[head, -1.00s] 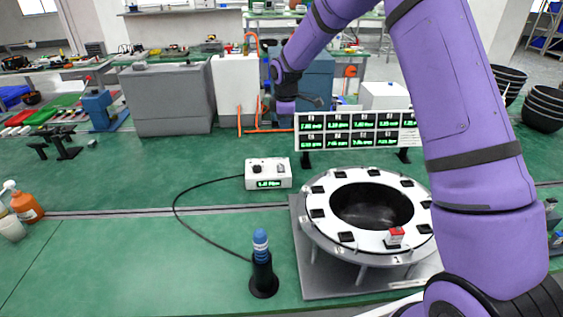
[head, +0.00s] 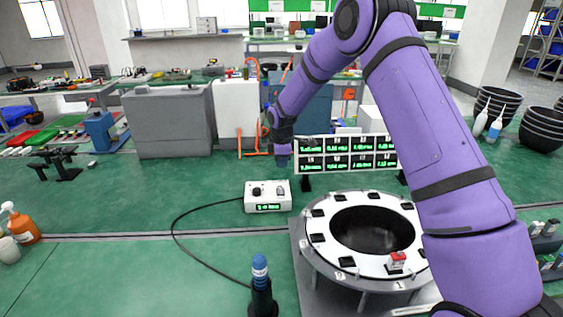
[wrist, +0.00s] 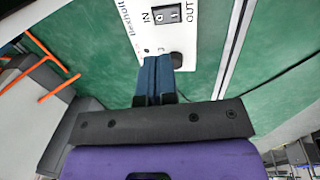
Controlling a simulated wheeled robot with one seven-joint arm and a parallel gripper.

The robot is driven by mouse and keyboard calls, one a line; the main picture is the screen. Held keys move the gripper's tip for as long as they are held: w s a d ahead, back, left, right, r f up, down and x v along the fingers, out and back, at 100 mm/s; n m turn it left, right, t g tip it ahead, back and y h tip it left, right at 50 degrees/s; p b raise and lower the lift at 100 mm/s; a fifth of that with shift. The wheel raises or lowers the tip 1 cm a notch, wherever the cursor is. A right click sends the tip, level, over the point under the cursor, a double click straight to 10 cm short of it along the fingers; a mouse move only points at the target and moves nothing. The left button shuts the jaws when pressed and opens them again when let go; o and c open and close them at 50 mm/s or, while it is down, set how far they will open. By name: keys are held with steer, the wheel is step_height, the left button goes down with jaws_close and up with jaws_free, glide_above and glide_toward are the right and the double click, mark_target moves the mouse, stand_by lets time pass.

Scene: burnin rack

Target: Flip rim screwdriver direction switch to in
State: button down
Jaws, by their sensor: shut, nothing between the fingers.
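The white screwdriver control box (head: 267,200) stands on the green bench, with knobs on top and a lit green display on its front. In the wrist view its top face (wrist: 145,35) shows a black direction switch (wrist: 167,14) between the printed words IN and OUT; which way it is set I cannot tell. My gripper (head: 282,162) points down, apart from the box and above its far right side in the head view. Its blue fingers (wrist: 157,62) are shut and empty, pointing at the box's edge beside the switch. The blue-topped screwdriver (head: 260,272) stands upright in a black holder, cabled to the box.
A round white-topped rack (head: 318,262) with black slots and a red-topped part (head: 397,261) stands right of the box. A panel of green displays (head: 348,152) stands behind it. An orange spray bottle (head: 22,225) is at far left.

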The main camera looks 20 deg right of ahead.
mark_target(281, 191)
steer(key=f, duration=0.3)
steer(key=w+f, duration=0.1)
steer(key=f, duration=0.6)
steer(key=shift+w+d+f, duration=0.1)
steer(key=shift+w+f, duration=0.05)
steer(key=shift+f, duration=0.15)
steer(key=shift+f, duration=0.25)
steer(key=shift+s, duration=0.8)
steer(key=shift+a+r, duration=0.2)
steer(key=shift+r, duration=0.5)
step_height(281, 191, up, 13)
steer(key=s, duration=0.1)
steer(key=shift+s+f, duration=0.15)
steer(key=shift+s, duration=0.15)
